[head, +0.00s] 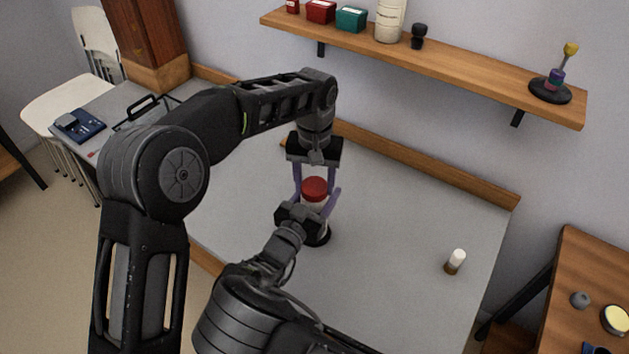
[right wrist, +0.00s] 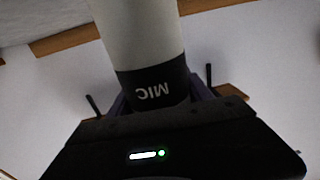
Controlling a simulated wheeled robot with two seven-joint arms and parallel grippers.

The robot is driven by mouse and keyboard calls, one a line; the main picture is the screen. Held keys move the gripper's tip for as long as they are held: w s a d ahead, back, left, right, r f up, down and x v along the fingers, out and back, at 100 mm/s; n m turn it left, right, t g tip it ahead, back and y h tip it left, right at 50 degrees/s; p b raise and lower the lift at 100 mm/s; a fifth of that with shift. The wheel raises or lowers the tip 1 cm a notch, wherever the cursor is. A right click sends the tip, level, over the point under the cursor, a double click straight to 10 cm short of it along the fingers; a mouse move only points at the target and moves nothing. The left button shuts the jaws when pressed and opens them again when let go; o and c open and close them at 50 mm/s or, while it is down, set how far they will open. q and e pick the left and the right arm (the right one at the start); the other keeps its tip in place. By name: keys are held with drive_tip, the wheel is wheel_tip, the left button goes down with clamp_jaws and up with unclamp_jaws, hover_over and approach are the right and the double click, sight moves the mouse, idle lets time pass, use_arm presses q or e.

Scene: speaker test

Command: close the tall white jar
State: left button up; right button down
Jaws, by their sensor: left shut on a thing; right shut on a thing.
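The tall white jar (head: 310,203) stands upright on the grey table, partly hidden by my right gripper. In the right wrist view its white wall (right wrist: 140,35) and a black band (right wrist: 153,87) with upside-down letters "MIC" fill the middle. A red lid (head: 314,184) is at the jar's top; I cannot tell whether it is fully seated. My left gripper (head: 313,180) points down from above, its purple fingers shut on the red lid. My right gripper (head: 314,208) comes from the front, shut on the jar's body; it shows in the right wrist view (right wrist: 155,100).
A small white-and-brown container (head: 456,261) stands to the right on the table (head: 400,285). A wall shelf (head: 465,62) holds boxes and jars above the back. A blue device (head: 79,125) lies at the far left. The table's right half is mostly clear.

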use_arm(q)
drive_tip(key=o, duration=1.6)
wheel_tip(320, 180, up, 8)
drive_tip(key=shift+f, duration=0.2)
use_arm(e)
drive_tip(key=shift+c, duration=1.8)
unclamp_jaws()
